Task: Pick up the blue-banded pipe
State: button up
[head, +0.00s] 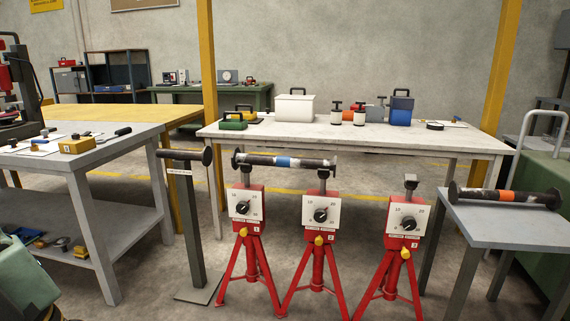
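The blue-banded pipe (259,159) is a dark, worn pipe with a round flange at each end and a blue band near its middle. It lies level across the tops of the left red stand (243,205) and the middle red stand (321,212). Its left flange is just beyond the left stand and its right flange is near the middle stand's head. My gripper is not in the head view.
A third red stand (404,218) is bare. An orange-banded pipe (532,197) lies on the grey table (490,225) at right. A dark post (185,220) stands left of the stands. A long bench (365,137) with cases stands behind; a workbench (105,152) is at left.

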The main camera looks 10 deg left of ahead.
aim_at(236, 157)
jog(key=i+u, duration=0.15)
jog(key=u, duration=0.6)
jog(key=i+l+u, duration=0.75)
jog(key=l, duration=0.15)
jog(key=i+l, duration=0.2)
jog(key=l, duration=0.15)
jog(key=i+l, duration=0.15)
jog(key=l, duration=0.15)
jog(key=i+l+u, duration=0.1)
jog(key=l, duration=0.25)
jog(key=i+l, duration=0.4)
jog(key=l, duration=0.25)
jog(key=i+l+u, duration=0.1)
jog(key=l, duration=0.25)
jog(key=i+l, duration=0.25)
jog(key=l+u, duration=0.05)
jog(key=l, duration=0.05)
